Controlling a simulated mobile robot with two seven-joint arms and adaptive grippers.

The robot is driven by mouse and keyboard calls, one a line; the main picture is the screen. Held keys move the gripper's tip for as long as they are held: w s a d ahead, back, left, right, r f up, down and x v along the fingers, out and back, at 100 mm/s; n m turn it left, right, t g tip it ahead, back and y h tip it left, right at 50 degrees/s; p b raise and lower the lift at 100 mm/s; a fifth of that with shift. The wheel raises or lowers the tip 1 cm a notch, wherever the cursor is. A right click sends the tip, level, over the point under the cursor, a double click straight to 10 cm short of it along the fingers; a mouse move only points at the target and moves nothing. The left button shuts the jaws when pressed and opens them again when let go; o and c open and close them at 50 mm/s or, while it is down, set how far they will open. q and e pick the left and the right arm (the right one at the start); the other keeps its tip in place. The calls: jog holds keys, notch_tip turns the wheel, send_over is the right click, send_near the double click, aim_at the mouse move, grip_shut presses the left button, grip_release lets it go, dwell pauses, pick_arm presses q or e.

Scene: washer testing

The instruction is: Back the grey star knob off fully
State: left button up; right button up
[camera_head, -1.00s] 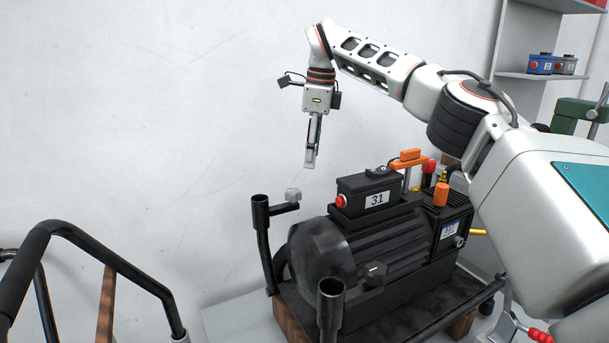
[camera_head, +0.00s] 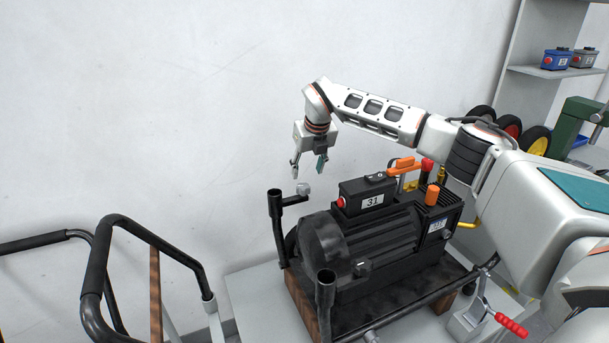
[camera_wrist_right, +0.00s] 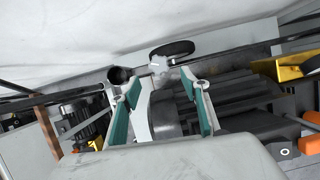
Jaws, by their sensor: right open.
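The grey star knob (camera_head: 303,189) sits on a short side arm at the top of the back black post (camera_head: 275,215), left of the motor. In the right wrist view the grey knob (camera_wrist_right: 159,66) shows just beyond the fingertips, between them. My right gripper (camera_head: 307,172) is open and empty, pointing down above the knob, apart from it. Its two spread fingers (camera_wrist_right: 158,85) also show in the wrist view. A second grey knob (camera_head: 371,337) is partly visible at the bottom edge. My left gripper is not in view.
The black motor unit (camera_head: 370,240) with a switch box (camera_head: 367,195) marked 31 stands right of the post. A front post (camera_head: 325,290) and black handrails (camera_head: 120,225) are nearer. A red-handled clamp (camera_head: 510,324) is at lower right. The wall side is clear.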

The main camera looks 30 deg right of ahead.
aim_at(304, 186)
jog(key=p+x, duration=0.1)
jog(key=x, duration=0.7)
jog(key=shift+a+f, duration=0.1)
jog(key=shift+f, duration=0.05)
jog(key=shift+s, duration=0.1)
jog(key=shift+c, duration=0.4)
jog(key=c, duration=1)
